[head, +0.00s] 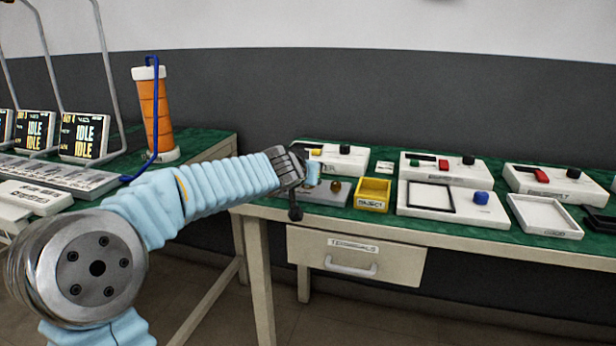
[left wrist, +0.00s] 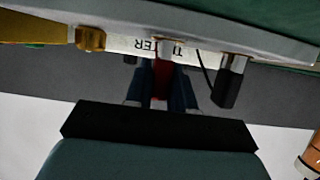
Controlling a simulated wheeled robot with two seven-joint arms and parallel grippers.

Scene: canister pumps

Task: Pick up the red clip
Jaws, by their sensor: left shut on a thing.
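My left gripper (left wrist: 161,88) is shut on a red piece (left wrist: 161,78), which shows as a narrow strip between its dark fingers in the left wrist view. The piece looks like the red clip, but most of it is hidden by the fingers. In the head view my left arm reaches across to the left end of the right bench, and its hand (head: 288,168) is at the bench's front edge. The fingertips and the held piece cannot be made out there. My right gripper is not in view.
A drawer (head: 355,259) is below. An orange canister (head: 155,115) with a blue tube stands on the left bench. A gap separates the benches.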

